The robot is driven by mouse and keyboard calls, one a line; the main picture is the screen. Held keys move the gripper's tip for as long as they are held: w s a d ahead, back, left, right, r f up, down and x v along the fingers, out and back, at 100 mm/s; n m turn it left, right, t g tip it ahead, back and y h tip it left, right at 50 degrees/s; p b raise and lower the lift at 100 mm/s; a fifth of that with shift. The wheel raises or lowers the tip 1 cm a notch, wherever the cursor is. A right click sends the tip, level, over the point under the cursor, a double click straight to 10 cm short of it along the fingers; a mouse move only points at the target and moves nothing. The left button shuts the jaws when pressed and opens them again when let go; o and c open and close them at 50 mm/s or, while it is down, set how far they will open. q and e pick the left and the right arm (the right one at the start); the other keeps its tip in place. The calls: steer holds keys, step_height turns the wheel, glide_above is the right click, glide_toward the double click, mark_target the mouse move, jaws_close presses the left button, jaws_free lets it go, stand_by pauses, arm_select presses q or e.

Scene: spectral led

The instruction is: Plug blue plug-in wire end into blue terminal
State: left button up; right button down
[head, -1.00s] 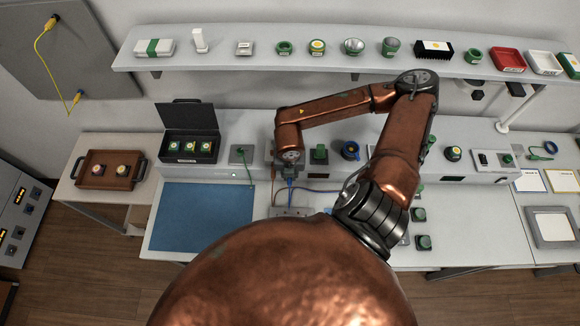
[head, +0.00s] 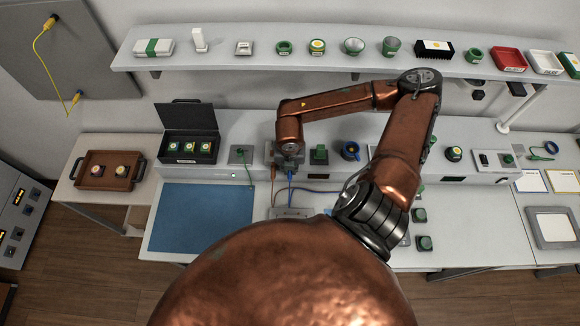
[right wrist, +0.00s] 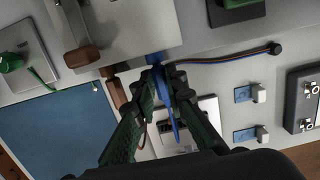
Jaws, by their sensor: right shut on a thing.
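My right gripper (head: 290,164) hangs fingers-down at the front edge of the raised grey ledge in the head view. In the right wrist view its two dark green fingers (right wrist: 158,82) are shut on the blue wire end (right wrist: 155,60). The blue wire (head: 290,188) hangs below the gripper towards a grey box on the bench. The wire end is at the edge of a light grey terminal block (right wrist: 135,22); I cannot tell whether it touches it. The blue terminal itself is not clearly visible. My left gripper is out of view.
A green socket piece (head: 319,155) stands just right of the gripper on the ledge. A blue mat (head: 200,215) lies at left. The shelf (head: 210,62) runs above.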

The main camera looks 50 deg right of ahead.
steer(key=c, duration=1.9)
jaws_free()
steer(key=shift+r, duration=0.15)
steer(key=r, duration=0.7)
steer(key=s+a+r, duration=0.1)
steer(key=r, duration=0.3)
steer(key=shift+r, duration=0.35)
